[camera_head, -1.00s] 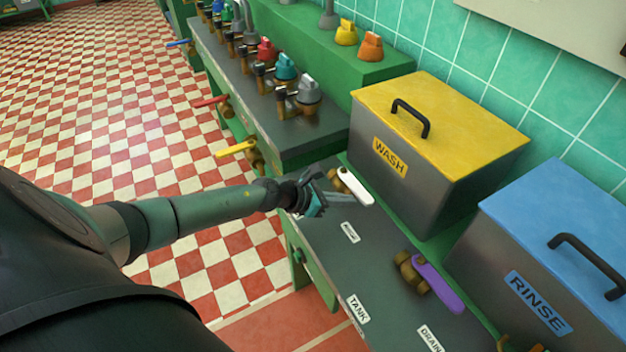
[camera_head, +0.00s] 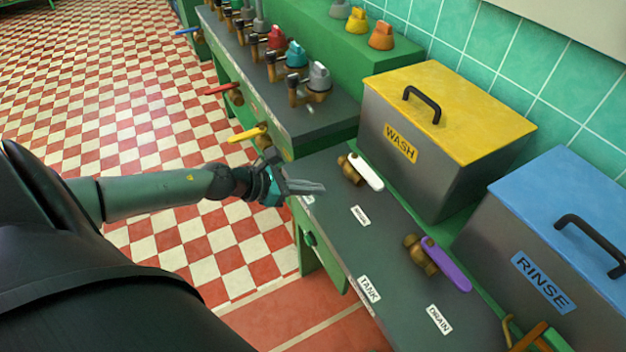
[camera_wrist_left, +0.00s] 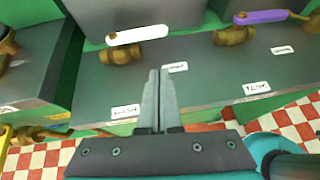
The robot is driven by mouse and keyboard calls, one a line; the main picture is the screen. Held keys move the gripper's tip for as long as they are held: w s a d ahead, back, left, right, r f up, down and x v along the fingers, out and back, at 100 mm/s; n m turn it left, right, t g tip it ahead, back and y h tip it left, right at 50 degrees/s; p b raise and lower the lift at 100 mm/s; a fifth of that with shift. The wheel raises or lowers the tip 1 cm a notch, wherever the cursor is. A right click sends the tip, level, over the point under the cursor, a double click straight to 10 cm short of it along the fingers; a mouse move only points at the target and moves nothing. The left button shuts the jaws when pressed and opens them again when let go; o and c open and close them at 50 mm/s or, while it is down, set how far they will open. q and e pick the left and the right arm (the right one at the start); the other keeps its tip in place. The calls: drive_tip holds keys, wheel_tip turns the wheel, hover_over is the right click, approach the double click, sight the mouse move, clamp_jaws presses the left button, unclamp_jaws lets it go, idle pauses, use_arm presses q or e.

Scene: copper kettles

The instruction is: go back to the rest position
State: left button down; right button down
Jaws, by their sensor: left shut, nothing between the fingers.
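My left gripper (camera_head: 306,187) comes in from the left and hangs over the near edge of the dark counter. Its two fingers are together with nothing between them, and they also show in the left wrist view (camera_wrist_left: 158,98). The white-handled brass valve (camera_head: 368,172) sits beyond the fingertips, in front of the WASH tank, with a gap between them. In the left wrist view the white handle (camera_wrist_left: 137,35) lies ahead and left of the fingers. My right gripper is not in view.
The purple-handled valve (camera_head: 444,264) stands farther right on the counter (camera_head: 385,245). The yellow-lidded WASH tank (camera_head: 440,135) and blue-lidded RINSE tank (camera_head: 560,235) stand behind. A bench with several valves (camera_head: 290,120) is at upper left. The checkered floor (camera_head: 150,120) is clear.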

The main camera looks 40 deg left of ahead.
use_arm(q)
drive_tip(key=s+a+f+n+y, duration=0.2)
drive_tip(key=s+f+n, duration=0.2)
drive_tip(key=f+n, duration=0.4)
drive_tip(key=s+a+f+n+g+y, duration=0.1)
drive_tip(key=s+a+f+n+y, duration=0.2)
drive_tip(key=f+n, duration=0.45)
drive_tip(key=s+a+f+n+y, duration=0.15)
drive_tip(key=s+f+n, duration=0.25)
drive_tip(key=f+n, duration=0.45)
drive_tip(key=s+d+f+n+g, duration=0.2)
drive_tip(key=s+d+f+n, duration=0.2)
drive_tip(key=s, duration=0.4)
drive_tip(key=s+d+f+n+g, duration=0.3)
drive_tip(key=s+d+n, duration=0.3)
drive_tip(key=s, duration=0.3)
drive_tip(key=s+d+f+n+g, duration=0.3)
drive_tip(key=s+d+f+n, duration=0.2)
drive_tip(key=s, duration=0.4)
drive_tip(key=shift+d+f+n, duration=0.25)
drive_tip(key=shift+n, duration=0.35)
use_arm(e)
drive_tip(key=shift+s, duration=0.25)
